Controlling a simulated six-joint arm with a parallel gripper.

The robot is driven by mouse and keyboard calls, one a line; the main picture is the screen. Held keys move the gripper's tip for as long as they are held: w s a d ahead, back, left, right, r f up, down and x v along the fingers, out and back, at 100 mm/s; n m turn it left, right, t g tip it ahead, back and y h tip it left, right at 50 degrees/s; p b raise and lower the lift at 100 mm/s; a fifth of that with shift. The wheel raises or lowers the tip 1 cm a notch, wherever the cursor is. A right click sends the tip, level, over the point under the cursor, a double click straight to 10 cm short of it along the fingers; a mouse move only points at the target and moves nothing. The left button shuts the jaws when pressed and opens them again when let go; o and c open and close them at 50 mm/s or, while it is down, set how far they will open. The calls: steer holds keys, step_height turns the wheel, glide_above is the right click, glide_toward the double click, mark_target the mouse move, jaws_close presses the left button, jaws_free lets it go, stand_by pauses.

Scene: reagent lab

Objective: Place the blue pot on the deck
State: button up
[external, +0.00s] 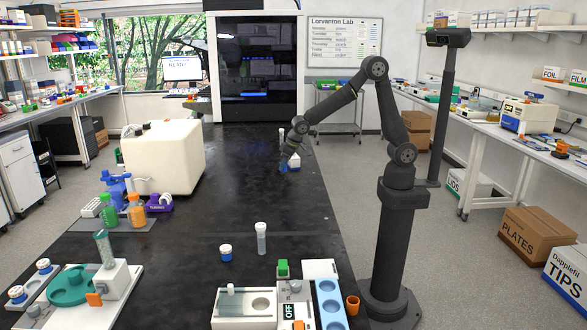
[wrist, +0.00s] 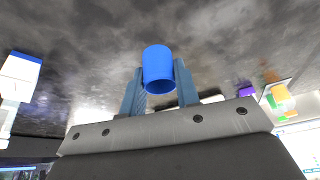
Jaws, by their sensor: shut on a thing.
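The blue pot (wrist: 158,66) is a small plain blue cylinder between the two fingers of my gripper (wrist: 159,88) in the wrist view. My gripper is shut on it. In the external view my gripper (external: 287,165) is low over the far middle part of the black bench top (external: 200,215), with the blue pot (external: 284,168) small and partly hidden at its tip. I cannot tell whether the pot touches the bench. Which surface is the deck is not clear from the frames.
A white and blue container (external: 294,161) stands close to my gripper. A blue rack (external: 328,290), an orange cup (external: 352,305) and a white box (external: 163,155) are further off. The bench middle is clear.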

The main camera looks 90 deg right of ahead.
steer(key=w+a+n+g+y, duration=0.1)
steer(key=a+n+g+y, duration=0.15)
steer(key=a+n, duration=1.05)
steer(key=w+a+n+g+y, duration=0.1)
steer(key=a+n+y, duration=0.3)
steer(key=a, duration=1.7)
steer(key=s+a+n+g+h, duration=0.1)
steer(key=s+a+n+g, duration=0.1)
steer(key=s+a+n, duration=0.4)
steer(key=s+a+n+g+h, duration=0.1)
steer(key=s+a+n, duration=0.3)
steer(key=a, duration=0.5)
steer(key=s+a+n+g+h, duration=0.1)
steer(key=s+a+n+g, duration=0.15)
steer(key=a+n, duration=0.4)
steer(key=shift+t, duration=0.3)
steer(key=s+a+f, duration=0.2)
steer(key=a, duration=0.1)
steer(key=s+a+f, duration=0.2)
steer(key=a, duration=0.2)
steer(key=s+a+f, duration=0.2)
steer(key=a, duration=0.1)
steer(key=shift+s+a+f, duration=0.2)
steer(key=shift+a+f, duration=0.1)
steer(key=shift+a, duration=0.05)
steer(key=shift+s+a+f+m, duration=0.1)
steer(key=shift+a+f+m, duration=0.1)
steer(key=shift+f+m, duration=0.05)
steer(key=shift+f, duration=1.85)
steer(key=shift+f, duration=0.1)
